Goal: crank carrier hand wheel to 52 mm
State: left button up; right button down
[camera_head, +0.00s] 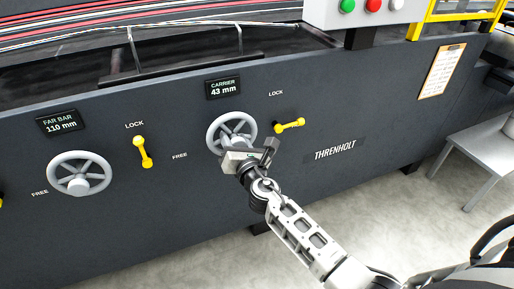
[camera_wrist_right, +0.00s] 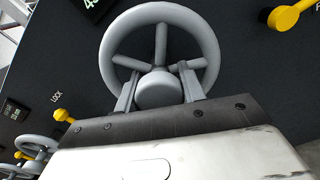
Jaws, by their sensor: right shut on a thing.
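The carrier hand wheel (camera_head: 231,131) is a grey spoked wheel on the dark machine panel, right of centre of the left half in the head view. The carrier display (camera_head: 223,88) above it reads 43 mm. My right gripper (camera_head: 247,153) is at the lower part of the wheel and partly hides it. In the right wrist view the wheel (camera_wrist_right: 161,20) fills the upper middle, and the two fingers of my right gripper (camera_wrist_right: 158,88) stand either side of its round hub, shut on the wheel. My left gripper is not in view.
The yellow carrier lock lever (camera_head: 290,125) sits close right of the wheel, pointing sideways. The far bar hand wheel (camera_head: 79,174), its display (camera_head: 61,122) reading 110 mm, and another yellow lever (camera_head: 143,152) are to the left. A grey table (camera_head: 483,138) stands at the right.

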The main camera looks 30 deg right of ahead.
jog(key=m, duration=0.3)
jog(key=shift+f+b, duration=0.1)
jog(key=shift+b, duration=0.3)
jog(key=m, duration=0.3)
jog(key=shift+m+b, duration=0.3)
jog(key=shift+b, duration=0.1)
jog(key=m, duration=0.3)
jog(key=shift+a, duration=0.1)
jog(key=m, duration=0.2)
jog(key=shift+m+b, duration=0.35)
jog(key=shift+m, duration=0.05)
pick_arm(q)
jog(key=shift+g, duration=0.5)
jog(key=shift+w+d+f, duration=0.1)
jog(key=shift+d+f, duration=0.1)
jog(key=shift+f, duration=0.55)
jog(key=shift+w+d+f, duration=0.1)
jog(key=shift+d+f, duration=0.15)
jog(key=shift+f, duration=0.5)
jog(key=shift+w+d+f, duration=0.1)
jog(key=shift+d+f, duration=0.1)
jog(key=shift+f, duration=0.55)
pick_arm(e)
jog(key=shift+m, duration=0.8)
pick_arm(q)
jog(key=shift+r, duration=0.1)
pick_arm(e)
jog(key=c, duration=0.9)
grip_release()
jog(key=shift+r, duration=0.2)
